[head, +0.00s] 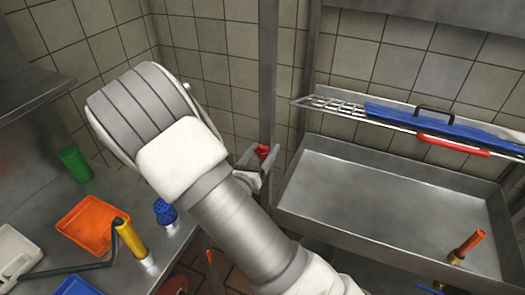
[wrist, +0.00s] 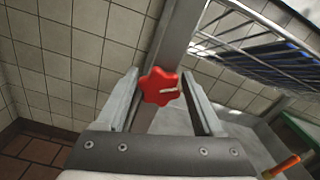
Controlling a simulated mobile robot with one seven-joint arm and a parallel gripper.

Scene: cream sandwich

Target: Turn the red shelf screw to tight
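The red shelf screw (wrist: 160,86) is a lobed knob on a grey metal upright (wrist: 178,45). A pale mark on its face points to the right in the wrist view. My gripper (wrist: 162,80) has its two fingers spread, one on each side of the knob, with the knob near the fingertips. The gaps at the knob's sides are very narrow, and I cannot tell whether the fingers touch it. In the head view the red screw (head: 263,151) shows just beyond my gripper (head: 258,168), partly hidden by it.
A wire rack (head: 345,108) with a blue item (head: 440,122) is right of the upright, above a steel basin (head: 385,190). At left, a steel counter (head: 95,190) holds an orange tray (head: 90,222), a green cup (head: 75,163) and a yellow-handled tool (head: 129,238).

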